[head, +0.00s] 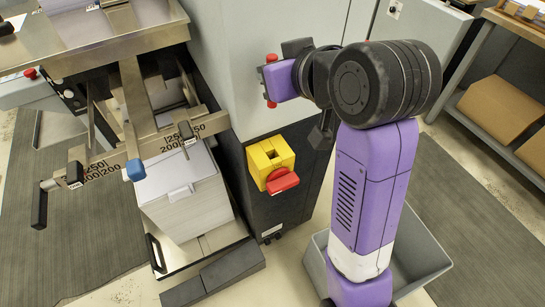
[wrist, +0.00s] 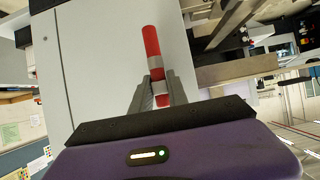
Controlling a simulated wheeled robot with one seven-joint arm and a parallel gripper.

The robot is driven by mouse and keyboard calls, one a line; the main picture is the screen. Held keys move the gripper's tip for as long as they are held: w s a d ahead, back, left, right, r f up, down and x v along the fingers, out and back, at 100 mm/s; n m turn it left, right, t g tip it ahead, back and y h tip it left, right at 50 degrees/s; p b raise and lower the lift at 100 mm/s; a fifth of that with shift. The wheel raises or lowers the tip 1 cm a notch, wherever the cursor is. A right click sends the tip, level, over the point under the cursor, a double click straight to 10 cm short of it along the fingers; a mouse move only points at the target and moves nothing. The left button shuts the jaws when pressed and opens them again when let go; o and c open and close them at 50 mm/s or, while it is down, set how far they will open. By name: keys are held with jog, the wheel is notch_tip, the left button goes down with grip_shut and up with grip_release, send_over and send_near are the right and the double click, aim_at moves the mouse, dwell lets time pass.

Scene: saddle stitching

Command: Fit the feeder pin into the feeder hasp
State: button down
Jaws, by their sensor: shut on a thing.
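The feeder pin is a red rod with a pale grey band, seen in the wrist view (wrist: 151,42). My gripper (wrist: 157,77) is shut on it around the band. A yellow block (head: 267,155) with a red handle (head: 282,181) is on the dark lower front of the grey cabinet. It appears to be the feeder hasp and has an opening on top. The gripper and pin are above the block, apart from it. The wrist view does not show the block.
The grey cabinet (head: 240,80) stands right behind the gripper. A steel feeder frame (head: 130,110) with a paper stack (head: 185,205) is to the left. A grey bin (head: 318,262) is on the floor beside my base. A shelf with cardboard boxes (head: 500,110) is at right.

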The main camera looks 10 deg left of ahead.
notch_tip(320, 180, down, 19)
jog(key=shift+f, duration=0.2)
dwell(0.3)
jog(key=shift+f+b, duration=0.1)
jog(key=shift+b, duration=0.2)
jog(key=c, duration=1.3)
grip_release()
jog(key=shift+s+d+r, duration=0.1)
jog(key=shift+s+r, duration=0.05)
jog(key=shift+r, duration=0.05)
jog(key=v, duration=1.1)
jog(key=shift+s+d+r, duration=0.15)
jog(key=shift+s, duration=0.1)
